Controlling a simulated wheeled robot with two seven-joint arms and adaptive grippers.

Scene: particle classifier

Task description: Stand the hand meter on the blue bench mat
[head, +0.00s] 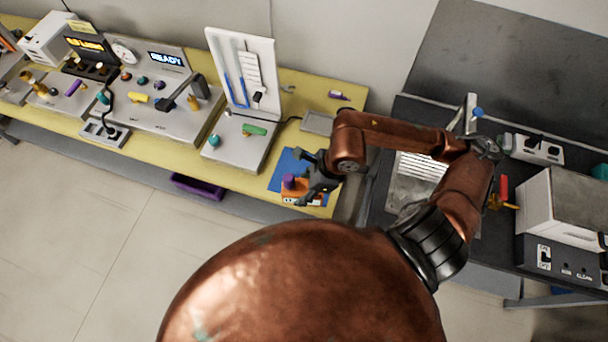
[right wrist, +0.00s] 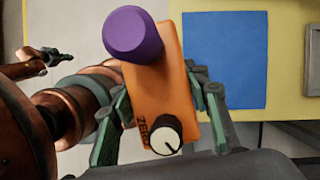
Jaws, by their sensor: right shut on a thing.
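The hand meter (head: 302,191) is an orange box with a purple knob and a black-and-white dial. My right gripper (head: 312,182) is shut on it, near the front edge of the yellow bench. In the right wrist view the meter (right wrist: 157,85) is tilted between the green-grey fingers (right wrist: 160,108). The blue bench mat (head: 288,160) lies partly behind the meter and gripper in the head view. In the right wrist view the mat (right wrist: 228,60) is bare and right of the meter. A dark forked end (right wrist: 50,62) on a copper arm, apparently my left gripper, is small at left.
The yellow bench (head: 330,100) holds a panel stand (head: 242,75) left of the mat and a grey tray (head: 317,122) behind it. A purple bin (head: 198,187) is below the front edge. A dark bench (head: 385,180) with a white box (head: 570,205) stands at right.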

